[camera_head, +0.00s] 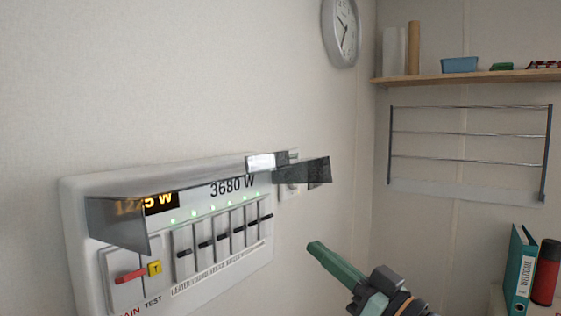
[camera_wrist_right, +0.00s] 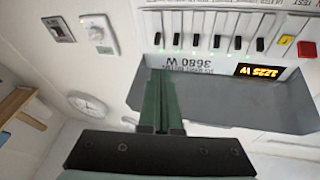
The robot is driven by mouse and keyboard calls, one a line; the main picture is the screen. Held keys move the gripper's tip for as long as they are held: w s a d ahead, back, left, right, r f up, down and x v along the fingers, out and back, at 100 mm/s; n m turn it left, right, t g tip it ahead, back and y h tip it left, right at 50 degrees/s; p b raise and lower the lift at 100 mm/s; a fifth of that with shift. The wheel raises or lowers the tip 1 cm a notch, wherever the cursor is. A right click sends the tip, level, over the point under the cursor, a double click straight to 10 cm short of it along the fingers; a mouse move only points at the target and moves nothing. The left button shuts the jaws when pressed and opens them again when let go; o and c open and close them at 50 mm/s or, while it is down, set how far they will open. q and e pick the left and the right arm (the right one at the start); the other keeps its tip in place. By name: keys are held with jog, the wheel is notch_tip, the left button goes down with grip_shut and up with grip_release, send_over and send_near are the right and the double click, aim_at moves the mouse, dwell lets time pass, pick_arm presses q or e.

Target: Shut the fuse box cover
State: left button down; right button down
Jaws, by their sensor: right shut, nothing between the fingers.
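The fuse box (camera_head: 85,205) is a white panel on the wall at the left of the head view, with a row of black switches, a red main switch and a yellow test button. Its grey cover (camera_head: 118,222) is raised and sticks out from the top edge, above the switches. The cover shows as a grey panel in the upside-down right wrist view (camera_wrist_right: 235,105). My right gripper (camera_head: 317,247) has green fingers, shut and empty, right of the box and lower than the cover. In the wrist view the fingers (camera_wrist_right: 162,80) overlap the cover's end; contact is unclear. My left gripper is out of view.
A wall switch and socket (camera_wrist_right: 97,32) sit beside the box. A clock (camera_head: 341,32) hangs above. A shelf (camera_head: 470,76), a wire rack (camera_head: 470,133), a green binder (camera_head: 519,268) and a red flask (camera_head: 546,275) are at the right. Space before the switches looks clear.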

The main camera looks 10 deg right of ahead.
aim_at(280, 153)
jog(key=s+a+r+n+g+y, duration=0.1)
jog(key=s+r+n+y, duration=0.2)
jog(key=s+r, duration=0.35)
jog(key=s+a+r+n+y, duration=0.1)
jog(key=s+r+n+y, duration=0.2)
jog(key=r, duration=0.6)
jog(key=w+a+r+m+p, duration=0.1)
jog(key=w+a+r+p, duration=0.2)
jog(key=w+a+r, duration=0.3)
jog(key=shift+s+d+f, duration=0.1)
jog(key=shift+s+f, duration=0.1)
jog(key=shift+f, duration=0.6)
jog(key=shift+s+a+f, duration=0.1)
jog(key=shift+s+f, duration=0.1)
jog(key=shift+f, duration=0.65)
jog(key=shift+s+d+f, duration=0.1)
jog(key=shift+s+f, duration=0.1)
jog(key=shift+f, duration=0.6)
